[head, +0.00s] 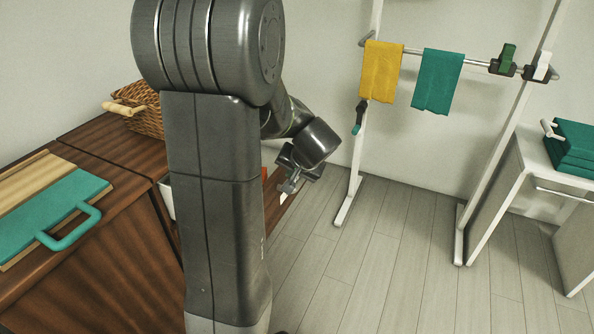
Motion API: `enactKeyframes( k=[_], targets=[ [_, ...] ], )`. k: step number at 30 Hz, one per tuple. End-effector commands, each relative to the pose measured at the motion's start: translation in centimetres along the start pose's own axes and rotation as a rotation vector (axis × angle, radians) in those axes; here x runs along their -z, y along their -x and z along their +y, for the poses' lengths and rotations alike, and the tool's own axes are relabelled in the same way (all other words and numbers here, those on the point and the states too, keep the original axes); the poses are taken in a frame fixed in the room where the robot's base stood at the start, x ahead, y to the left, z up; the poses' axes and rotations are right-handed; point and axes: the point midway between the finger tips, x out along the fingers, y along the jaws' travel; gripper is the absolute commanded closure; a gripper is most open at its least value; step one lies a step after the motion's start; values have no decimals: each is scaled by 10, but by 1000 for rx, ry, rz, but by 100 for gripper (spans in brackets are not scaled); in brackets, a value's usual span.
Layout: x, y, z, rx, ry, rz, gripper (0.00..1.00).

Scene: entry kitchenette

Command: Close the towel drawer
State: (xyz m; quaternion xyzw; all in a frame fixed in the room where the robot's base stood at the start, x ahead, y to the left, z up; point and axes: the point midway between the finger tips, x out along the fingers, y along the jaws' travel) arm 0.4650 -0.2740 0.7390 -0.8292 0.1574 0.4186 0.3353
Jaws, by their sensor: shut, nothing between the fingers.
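My gripper (287,188) is shut and empty, low beyond my arm's column. A brown wooden piece (283,206) shows just below and beside it, out past the dark wooden counter (128,192). It may be part of the open towel drawer, but my arm hides most of it. A white edge (166,197) and a small orange-red bit (265,173) show on either side of my arm there. I cannot tell whether my gripper touches the wooden piece. No towel drawer is clearly seen.
A wicker basket (146,108) and a board with a teal handled piece (60,212) lie on the counter. A white rack holds a yellow towel (381,72) and a teal towel (437,82). A white table (515,165) with teal boxes (573,148) stands right. The middle floor is clear.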

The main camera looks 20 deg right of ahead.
Motion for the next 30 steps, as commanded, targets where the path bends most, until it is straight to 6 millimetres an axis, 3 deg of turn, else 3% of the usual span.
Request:
enactKeyframes(
  k=[6, 20, 26, 30],
  targets=[
    [0, -22, 0, 1, -1, 1, 100],
    [1, -24, -1, 0, 0, 1, 100],
    [0, -31, -16, 2, 2, -1, 100],
    [0, -42, -39, 3, 5, -3, 100]
  ],
)
